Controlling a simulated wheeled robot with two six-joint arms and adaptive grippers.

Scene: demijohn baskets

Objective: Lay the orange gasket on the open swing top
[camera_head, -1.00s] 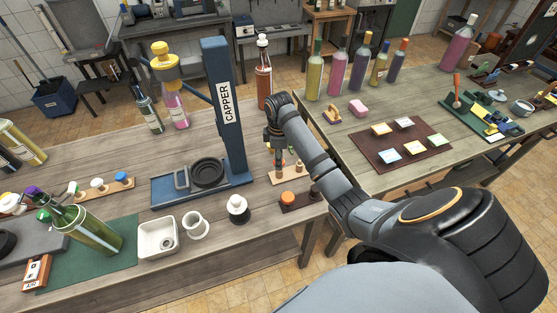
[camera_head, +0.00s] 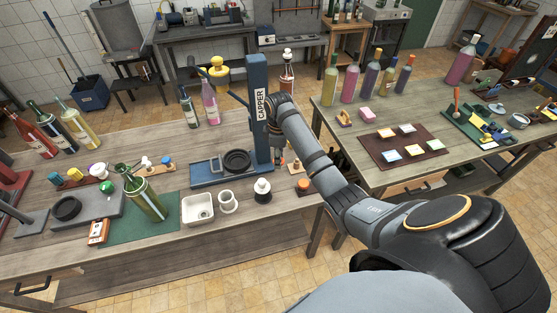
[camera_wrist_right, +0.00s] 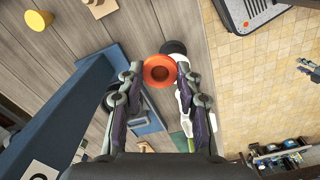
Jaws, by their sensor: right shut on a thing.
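My right gripper (camera_wrist_right: 160,78) is shut on the orange gasket (camera_wrist_right: 160,70), a ring with a dark centre, held between the fingertips in the wrist view. In the head view this gripper (camera_head: 280,160) is just right of the blue capper post, partly hidden by my forearm; only a speck of orange shows there. The green bottle (camera_head: 147,201) leans on a green mat (camera_head: 150,231) at the left. My left gripper is out of view.
The blue capper (camera_head: 261,115) stands between the gripper and the bottle. A white dish (camera_head: 198,209), a white cup (camera_head: 229,201) and a black-and-white pot (camera_head: 262,190) line the front edge. An orange-topped piece (camera_head: 303,186) stands to their right.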

